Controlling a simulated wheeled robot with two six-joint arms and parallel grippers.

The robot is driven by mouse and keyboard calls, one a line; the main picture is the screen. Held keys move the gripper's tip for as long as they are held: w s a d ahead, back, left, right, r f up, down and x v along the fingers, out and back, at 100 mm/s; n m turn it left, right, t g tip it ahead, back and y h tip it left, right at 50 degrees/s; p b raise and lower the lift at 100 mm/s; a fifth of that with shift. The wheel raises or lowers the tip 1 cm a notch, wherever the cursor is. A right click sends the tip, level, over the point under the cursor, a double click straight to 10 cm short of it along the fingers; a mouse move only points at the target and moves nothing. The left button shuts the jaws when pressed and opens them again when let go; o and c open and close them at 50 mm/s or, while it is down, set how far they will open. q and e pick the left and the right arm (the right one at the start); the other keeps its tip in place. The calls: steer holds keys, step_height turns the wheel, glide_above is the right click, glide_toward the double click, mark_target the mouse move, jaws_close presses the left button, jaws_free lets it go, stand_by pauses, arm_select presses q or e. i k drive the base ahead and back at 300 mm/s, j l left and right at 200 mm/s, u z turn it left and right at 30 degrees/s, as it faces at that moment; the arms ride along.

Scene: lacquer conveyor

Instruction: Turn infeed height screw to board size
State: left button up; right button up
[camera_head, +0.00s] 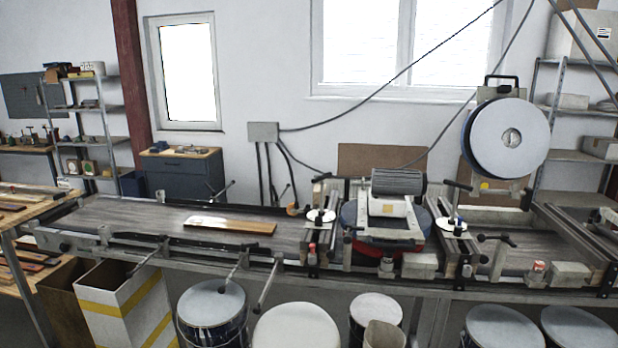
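A long conveyor (130,222) runs across the view. A brown wooden board (232,226) with a pale, shiny left end lies flat on its belt, left of the machine head. A round pale handwheel (321,216) sits on a post at the left side of the head, beside the belt; it looks like the infeed height screw, but I see no label. A similar handwheel (453,227) stands on the right side of the head. The board lies left of the first handwheel, apart from it. Size markings are too small to read. Neither of my grippers is in view.
The machine head with a grey motor (398,182) stands over the belt. A large round disc unit (508,138) rises at the right. Black clamp levers (232,272) stick out along the front rail. Several drums (212,302) and a striped box (125,305) stand below the conveyor.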

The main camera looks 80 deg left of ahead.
mark_target(322, 212)
steer(key=u, duration=2.8)
steer(key=i+j, duration=0.3)
steer(key=j, duration=0.2)
steer(key=i+j+u, duration=0.1)
steer(key=i+j, duration=0.15)
steer(key=j, duration=0.25)
steer(key=i+j, duration=0.3)
steer(key=j, duration=0.2)
steer(key=i+j+u, duration=0.1)
steer(key=i+j, duration=0.2)
steer(key=j, duration=0.15)
steer(key=i+j, duration=0.35)
steer(key=j, duration=0.15)
